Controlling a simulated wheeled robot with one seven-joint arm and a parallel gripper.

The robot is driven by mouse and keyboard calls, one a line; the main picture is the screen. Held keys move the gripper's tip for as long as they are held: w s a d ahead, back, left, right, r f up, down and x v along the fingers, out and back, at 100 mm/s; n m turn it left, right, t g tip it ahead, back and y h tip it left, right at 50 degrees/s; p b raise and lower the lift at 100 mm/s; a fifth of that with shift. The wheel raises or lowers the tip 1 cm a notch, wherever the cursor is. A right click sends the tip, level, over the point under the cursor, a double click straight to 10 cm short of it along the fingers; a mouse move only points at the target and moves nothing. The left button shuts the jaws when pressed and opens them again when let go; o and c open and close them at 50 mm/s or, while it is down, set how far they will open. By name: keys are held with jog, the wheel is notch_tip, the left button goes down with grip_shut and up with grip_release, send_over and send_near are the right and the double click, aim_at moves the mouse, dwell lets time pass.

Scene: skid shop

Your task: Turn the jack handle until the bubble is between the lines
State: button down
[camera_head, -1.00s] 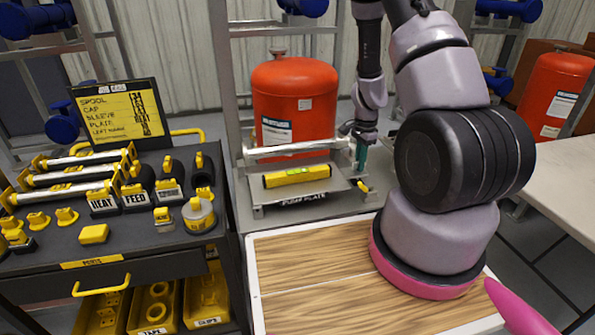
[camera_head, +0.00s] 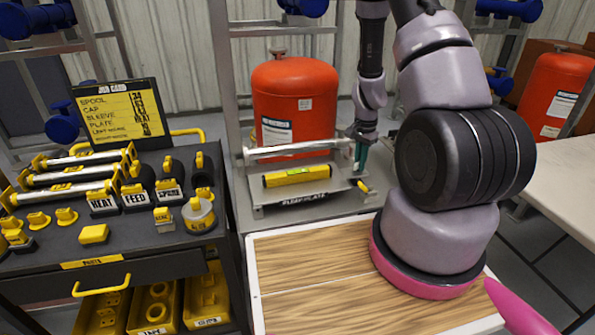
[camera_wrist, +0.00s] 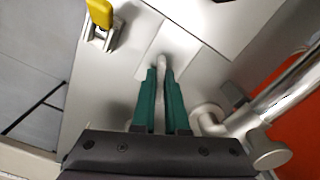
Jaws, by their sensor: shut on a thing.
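A yellow spirit level (camera_head: 284,179) with a small green vial (camera_head: 297,173) lies on the grey plate stand, along its front. The bubble is too small to make out against its lines. My gripper (camera_head: 361,158) is at the right end of the stand. In the wrist view its two teal fingers (camera_wrist: 161,98) are shut on a slim grey rod, which looks like the jack handle (camera_wrist: 161,66). Much of the rod is hidden between the fingers.
A silver pipe (camera_head: 290,149) runs behind the level, and a red tank (camera_head: 294,95) stands behind that. A yellow-topped clamp (camera_wrist: 100,14) is near the fingers. A black parts cart (camera_head: 140,258) is at left. A wooden board (camera_head: 315,270) lies in front, mostly bare.

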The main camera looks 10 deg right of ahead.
jog(key=shift+n, duration=1.8)
jog(key=n, duration=0.3)
jog(key=shift+n, duration=0.6)
jog(key=c, duration=0.9)
grip_release()
jog(key=shift+c, duration=0.2)
jog(key=shift+r, duration=3.55)
